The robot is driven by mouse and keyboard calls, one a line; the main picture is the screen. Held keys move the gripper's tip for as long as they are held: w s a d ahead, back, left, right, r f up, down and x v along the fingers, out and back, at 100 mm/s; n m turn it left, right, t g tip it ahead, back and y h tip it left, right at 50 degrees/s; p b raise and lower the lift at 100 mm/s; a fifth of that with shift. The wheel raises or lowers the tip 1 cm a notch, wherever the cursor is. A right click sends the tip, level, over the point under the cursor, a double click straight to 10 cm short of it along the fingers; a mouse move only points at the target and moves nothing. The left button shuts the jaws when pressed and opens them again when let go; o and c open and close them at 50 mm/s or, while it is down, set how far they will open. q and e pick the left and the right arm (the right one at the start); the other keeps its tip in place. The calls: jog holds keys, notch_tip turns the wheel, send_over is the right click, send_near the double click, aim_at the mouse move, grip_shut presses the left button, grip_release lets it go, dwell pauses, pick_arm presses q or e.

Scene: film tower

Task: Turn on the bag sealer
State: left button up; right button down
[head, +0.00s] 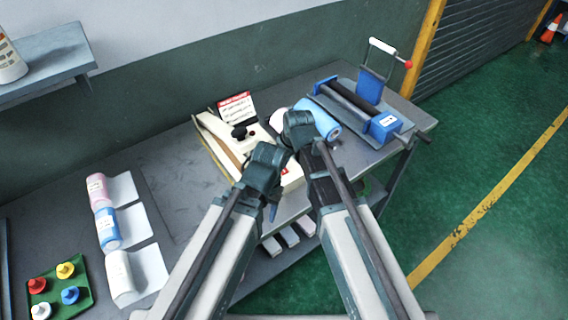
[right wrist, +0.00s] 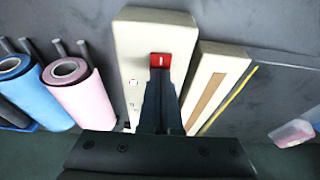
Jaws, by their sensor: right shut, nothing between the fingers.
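The bag sealer (head: 291,180) is a beige machine on the grey bench, partly hidden behind my arms in the head view. In the right wrist view its beige body (right wrist: 133,40) carries a red rocker switch (right wrist: 160,61) with a white mark. A beige bar with a brown strip (right wrist: 213,88) lies beside the body. My right gripper (right wrist: 160,75) is shut and empty, its tips over the lower edge of the switch; contact is unclear. My left gripper (head: 266,168) is by the sealer in the head view, its fingers hidden.
A blue roll (head: 319,119) lies right of the sealer; a pink roll (right wrist: 72,80) shows in the wrist view. A blue roller machine (head: 384,125) stands at the bench's right end. Wrapped rolls (head: 107,228) and a green tray (head: 58,281) lie left.

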pick_arm(q)
jog(key=shift+r, duration=0.15)
pick_arm(e)
jog(key=shift+r, duration=0.15)
jog(key=shift+s+r+p, duration=0.1)
jog(key=shift+r+p, duration=0.4)
jog(key=shift+p, duration=0.15)
pick_arm(q)
notch_tip(320, 180, up, 12)
jog(key=p, duration=1.1)
jog(key=shift+d+r, duration=0.15)
pick_arm(e)
jog(key=s+d+v, duration=0.1)
jog(key=v, duration=1.1)
jog(key=shift+s+d, duration=0.15)
jog(key=shift+s, duration=0.15)
jog(key=shift+f, duration=0.15)
pick_arm(q)
notch_tip(320, 180, down, 7)
jog(key=b, duration=0.7)
pick_arm(e)
jog(key=s+d+f+m+g+h, duration=0.3)
jog(key=s+f, duration=0.5)
jog(key=s, duration=0.4)
jog(key=shift+s+d, duration=0.25)
jog(key=shift+d, duration=0.2)
